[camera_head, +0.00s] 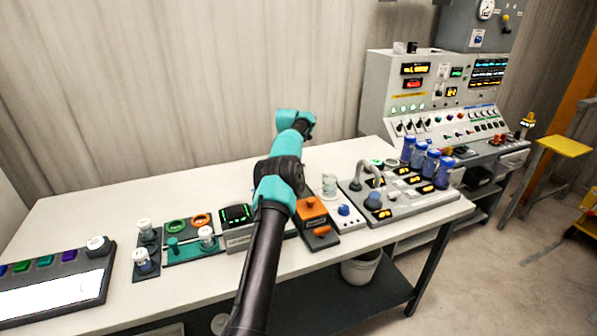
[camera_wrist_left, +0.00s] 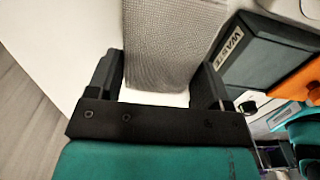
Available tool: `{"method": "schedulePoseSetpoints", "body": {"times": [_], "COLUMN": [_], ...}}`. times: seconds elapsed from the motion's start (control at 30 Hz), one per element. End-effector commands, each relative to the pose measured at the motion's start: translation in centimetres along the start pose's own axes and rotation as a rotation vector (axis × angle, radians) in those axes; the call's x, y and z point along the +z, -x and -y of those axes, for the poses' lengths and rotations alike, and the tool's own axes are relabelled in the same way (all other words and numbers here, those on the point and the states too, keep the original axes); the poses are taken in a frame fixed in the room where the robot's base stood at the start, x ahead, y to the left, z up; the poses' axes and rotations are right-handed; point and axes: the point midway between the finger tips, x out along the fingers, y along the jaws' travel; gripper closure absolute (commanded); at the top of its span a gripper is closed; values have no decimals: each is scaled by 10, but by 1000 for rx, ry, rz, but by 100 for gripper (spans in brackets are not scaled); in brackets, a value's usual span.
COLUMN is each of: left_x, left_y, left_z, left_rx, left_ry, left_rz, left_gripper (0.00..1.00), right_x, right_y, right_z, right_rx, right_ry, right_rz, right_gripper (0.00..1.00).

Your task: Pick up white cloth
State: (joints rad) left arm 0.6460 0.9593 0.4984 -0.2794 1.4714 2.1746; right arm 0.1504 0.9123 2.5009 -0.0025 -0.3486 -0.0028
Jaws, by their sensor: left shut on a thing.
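My left gripper (camera_wrist_left: 160,75) shows in the left wrist view, with its two black fingers on either side of the white cloth (camera_wrist_left: 170,40). The cloth is a pale, woven, flat piece that fills the space between the fingers and runs up out of the frame. The gripper is shut on it. In the head view my arm covers the middle of the table, and I cannot make out the fingers or the cloth there. My right gripper is not in view.
A dark box marked WASTE (camera_wrist_left: 252,60) stands close right of the fingers. The long white table (camera_head: 80,215) also holds an orange-topped unit (camera_head: 311,208), a grey panel with blue bottles (camera_head: 420,160) and a keypad tray (camera_head: 60,287). Its back left is clear.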

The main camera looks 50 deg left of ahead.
Motion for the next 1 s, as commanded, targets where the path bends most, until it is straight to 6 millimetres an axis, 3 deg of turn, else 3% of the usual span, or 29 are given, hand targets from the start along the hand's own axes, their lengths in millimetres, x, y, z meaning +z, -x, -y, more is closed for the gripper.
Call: {"method": "schedulePoseSetpoints", "body": {"times": [0.2,0.6,0.63,0.8,1.0], "left_x": [-17,-17,-17,-17,-23], "left_y": [15,15,15,15,15], "left_z": [-5,-5,-5,-5,-7], "left_rx": [-1,-1,-1,-1,-1], "left_ry": [18,17,17,17,20], "left_rz": [0,0,0,0,0], "left_gripper": [49,49,28,44,46], "right_x": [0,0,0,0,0], "right_y": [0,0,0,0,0], "right_z": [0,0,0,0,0], "right_rx": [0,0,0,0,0], "right_ry": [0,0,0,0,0], "right_rz": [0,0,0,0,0], "right_gripper": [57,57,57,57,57]}}
